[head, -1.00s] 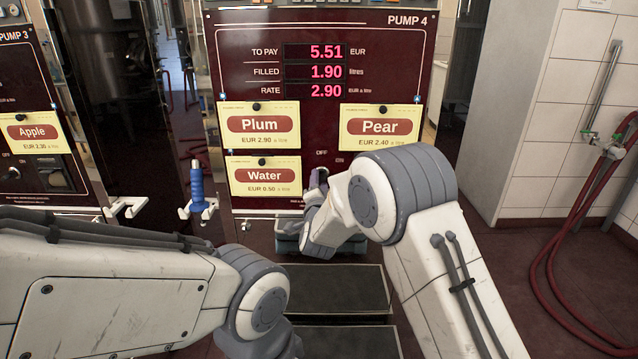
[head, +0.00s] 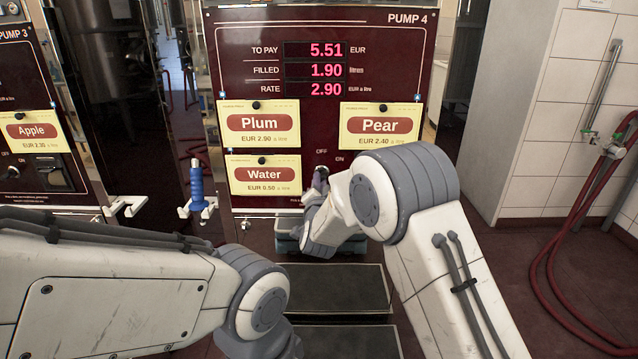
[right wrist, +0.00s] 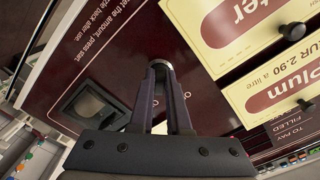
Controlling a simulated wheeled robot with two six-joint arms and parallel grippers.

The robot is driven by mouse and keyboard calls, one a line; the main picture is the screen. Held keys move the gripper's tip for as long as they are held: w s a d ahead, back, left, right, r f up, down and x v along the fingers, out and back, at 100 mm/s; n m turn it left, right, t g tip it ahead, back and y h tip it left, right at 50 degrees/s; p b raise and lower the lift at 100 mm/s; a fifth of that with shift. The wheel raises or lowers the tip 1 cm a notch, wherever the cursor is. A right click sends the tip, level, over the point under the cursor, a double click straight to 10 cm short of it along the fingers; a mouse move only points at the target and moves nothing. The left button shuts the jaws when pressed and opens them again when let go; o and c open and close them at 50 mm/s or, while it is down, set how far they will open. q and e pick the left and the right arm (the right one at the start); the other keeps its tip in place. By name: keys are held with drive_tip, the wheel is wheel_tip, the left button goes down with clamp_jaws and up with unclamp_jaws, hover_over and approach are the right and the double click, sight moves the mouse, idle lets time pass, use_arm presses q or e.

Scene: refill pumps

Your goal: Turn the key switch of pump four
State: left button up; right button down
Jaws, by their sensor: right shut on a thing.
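The maroon panel of pump four (head: 385,65) stands ahead, with OFF and ON labels (head: 321,152) below its display. My right gripper (head: 319,182) is at the lower middle of the panel, just under these labels. In the right wrist view my right gripper (right wrist: 165,85) has its fingers closed around the key switch, whose round metal end (right wrist: 161,65) shows between the fingertips against the panel. The fingers hide most of the switch, and I cannot tell its exact angle. My left arm comes in from the left, but its gripper is out of view.
The display (head: 313,69) reads 5.51, 1.90 and 2.90. Yellow Plum (head: 258,124), Pear (head: 381,126) and Water (head: 264,175) cards hang close around the gripper. A blue-handled nozzle (head: 197,185) is at the left. A dark tray (head: 335,288) lies below. A red hose (head: 545,270) hangs at the right.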

drive_tip(key=n, duration=0.4)
drive_tip(key=n+p, duration=0.1)
drive_tip(key=n, duration=0.4)
drive_tip(key=shift+d+f, duration=0.2)
idle(0.3)
drive_tip(key=c, duration=0.9)
unclamp_jaws()
drive_tip(key=shift+s, duration=0.15)
drive_tip(key=s, duration=1)
drive_tip(key=shift+s, duration=0.15)
drive_tip(key=shift+d, duration=0.1)
